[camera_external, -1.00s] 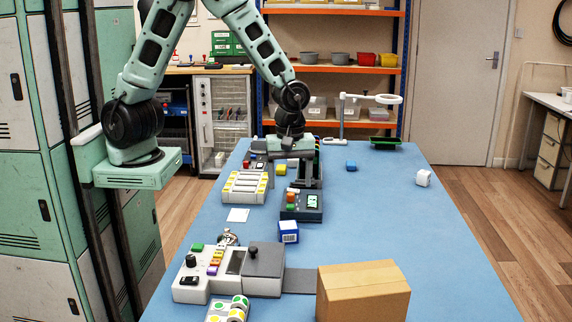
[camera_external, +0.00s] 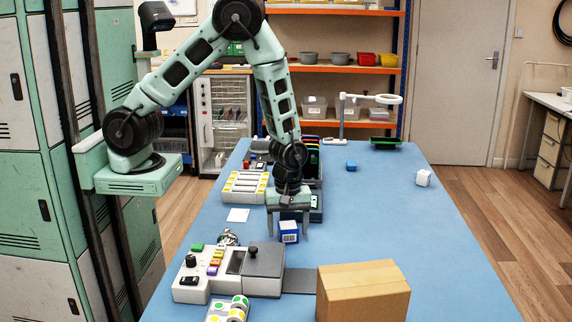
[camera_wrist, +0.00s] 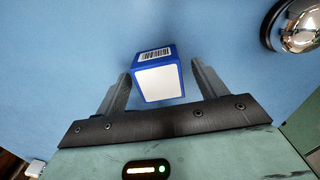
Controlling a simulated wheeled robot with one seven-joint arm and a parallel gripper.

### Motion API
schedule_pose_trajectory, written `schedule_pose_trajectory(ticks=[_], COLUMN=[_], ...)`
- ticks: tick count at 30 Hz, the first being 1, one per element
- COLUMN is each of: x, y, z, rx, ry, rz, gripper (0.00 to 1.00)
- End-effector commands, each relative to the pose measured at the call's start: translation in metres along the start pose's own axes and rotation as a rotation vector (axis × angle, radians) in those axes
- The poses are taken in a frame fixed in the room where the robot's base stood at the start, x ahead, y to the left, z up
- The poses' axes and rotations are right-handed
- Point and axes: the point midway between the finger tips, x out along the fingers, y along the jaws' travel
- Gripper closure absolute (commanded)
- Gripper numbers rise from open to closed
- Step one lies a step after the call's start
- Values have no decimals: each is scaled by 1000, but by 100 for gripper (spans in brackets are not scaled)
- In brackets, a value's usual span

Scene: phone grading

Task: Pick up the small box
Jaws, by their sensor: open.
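The small box (camera_external: 289,232) is blue with a white label and barcode and sits on the blue table (camera_external: 440,235) in the external view. In the wrist view the small box (camera_wrist: 157,76) lies between the two fingers of my gripper (camera_wrist: 160,82), with its white face towards me. My gripper (camera_external: 288,234) is open and reaches down over the box, one finger on each side. A gap shows at the fingers, and I cannot tell whether either one touches the box.
A large cardboard box (camera_external: 362,295) and a grey machine with coloured buttons (camera_external: 222,272) stand in front. A battery-like tray (camera_external: 245,187) is at left.

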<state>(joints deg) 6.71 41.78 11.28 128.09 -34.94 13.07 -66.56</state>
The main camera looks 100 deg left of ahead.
Motion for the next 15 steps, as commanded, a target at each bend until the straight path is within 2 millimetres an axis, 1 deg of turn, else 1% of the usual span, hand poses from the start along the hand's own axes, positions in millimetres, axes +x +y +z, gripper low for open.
schedule_pose_trajectory(ticks=[2, 8, 9, 11, 12, 14, 15], x=[4, 4, 4, 4, 4, 4, 4], y=[0, 0, 0, 0, 0, 0, 0], z=[0, 0, 0, 0, 0, 0, 0], rx=[-1, -1, -1, -1, -1, -1, -1], ry=[0, 0, 0, 0, 0, 0, 0], rz=[1, 2, 2, 2, 2, 2, 2], gripper=[29, 29, 35, 51, 62, 78, 78])
